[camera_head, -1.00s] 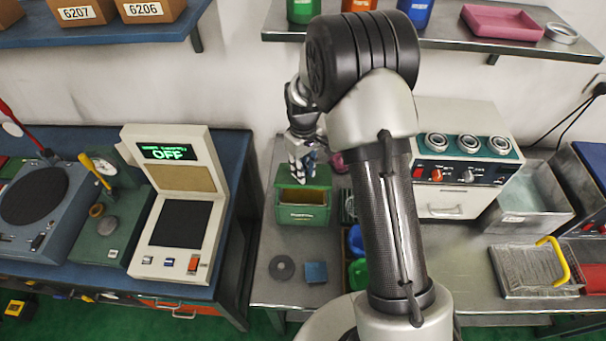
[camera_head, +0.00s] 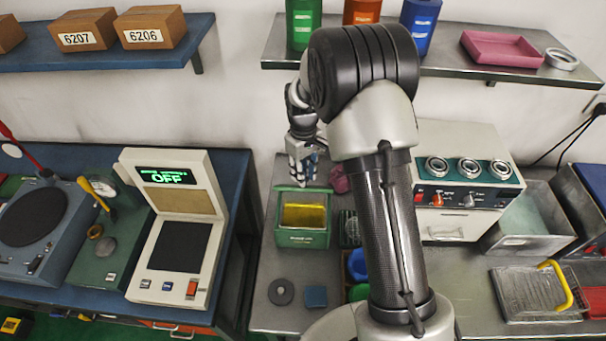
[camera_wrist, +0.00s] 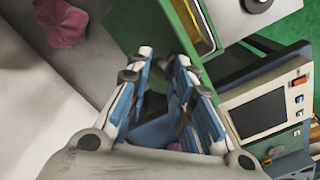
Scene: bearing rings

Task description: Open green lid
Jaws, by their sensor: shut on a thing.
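The green box (camera_head: 303,238) stands on the steel bench in the head view, left of my arm. Its top is uncovered and its yellow inside (camera_head: 303,215) shows. The green lid (camera_head: 303,188) is raised at the box's back edge, seen nearly edge-on. In the wrist view the lid (camera_wrist: 150,25) is a green panel at top centre, with the yellow inside beside it. My gripper (camera_head: 302,182) is at the lid behind the box opening; it also shows in the wrist view (camera_wrist: 164,57). It is shut on the lid's edge, with the contact partly hidden.
A grey ring (camera_head: 281,292) and a blue block (camera_head: 316,297) lie in front of the box. A pink object (camera_head: 340,179) lies behind it, right of my gripper. Blue and green bins (camera_head: 357,265) stand right of it, partly behind my arm. A shelf (camera_head: 480,75) hangs above.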

